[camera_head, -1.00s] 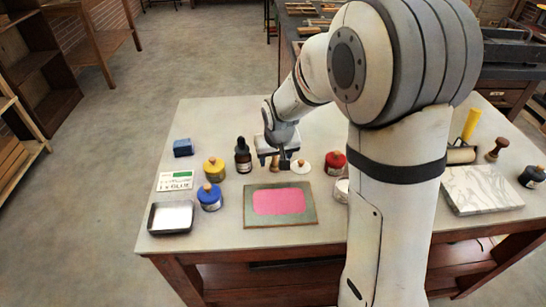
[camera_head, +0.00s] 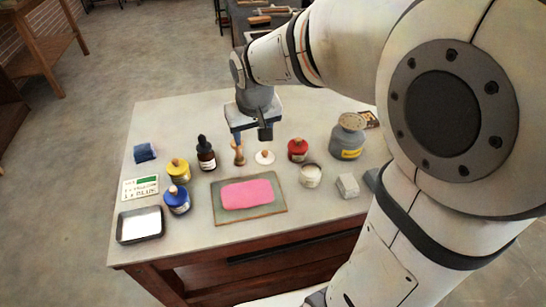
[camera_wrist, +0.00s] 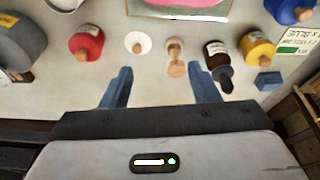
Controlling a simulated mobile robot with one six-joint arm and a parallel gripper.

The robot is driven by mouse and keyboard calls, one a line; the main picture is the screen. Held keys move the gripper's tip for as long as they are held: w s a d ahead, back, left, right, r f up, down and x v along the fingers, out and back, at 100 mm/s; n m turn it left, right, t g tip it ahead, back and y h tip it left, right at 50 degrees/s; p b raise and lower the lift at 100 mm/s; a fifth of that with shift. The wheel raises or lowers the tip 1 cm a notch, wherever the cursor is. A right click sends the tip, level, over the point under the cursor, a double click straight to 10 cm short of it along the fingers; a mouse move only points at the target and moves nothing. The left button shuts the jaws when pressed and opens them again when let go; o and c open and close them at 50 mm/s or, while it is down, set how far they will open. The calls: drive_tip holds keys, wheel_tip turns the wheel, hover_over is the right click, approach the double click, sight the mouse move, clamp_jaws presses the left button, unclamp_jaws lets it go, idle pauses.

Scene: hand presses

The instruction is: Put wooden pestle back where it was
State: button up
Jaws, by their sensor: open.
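The wooden pestle (camera_head: 238,153) stands on the table between the dark dropper bottle (camera_head: 206,155) and a white disc with a wooden knob (camera_head: 264,157). It also shows in the wrist view (camera_wrist: 175,56), ahead of the fingertips and nearer the right-hand finger. My gripper (camera_head: 252,137) is open and empty, with its fingers pointing toward the table close to the pestle. In the wrist view the blue fingers of my gripper (camera_wrist: 160,74) are spread wide with nothing between them. In the head view one finger partly overlaps the pestle's top; I cannot tell contact.
Yellow (camera_head: 178,171), blue (camera_head: 177,199) and red (camera_head: 298,150) jars stand around. A pink-covered board (camera_head: 220,210) lies in front. A metal tray (camera_head: 121,228) sits at left; a white jar (camera_head: 310,176) and grey container (camera_head: 347,145) are right. My arm hides the table's right side.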

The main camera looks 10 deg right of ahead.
drive_tip(key=s+d, duration=0.3)
drive_tip(key=s, duration=0.5)
drive_tip(key=s+d+f+m+g, duration=0.1)
drive_tip(key=s+d, duration=0.2)
drive_tip(key=s, duration=0.5)
drive_tip(key=shift+d+m, duration=0.3)
drive_tip(key=shift+d, duration=0.1)
drive_tip(key=shift+w, duration=0.1)
drive_tip(key=r+p, duration=0.2)
drive_tip(key=r, duration=0.1)
drive_tip(key=r+p, duration=0.3)
drive_tip(key=shift+s, duration=0.2)
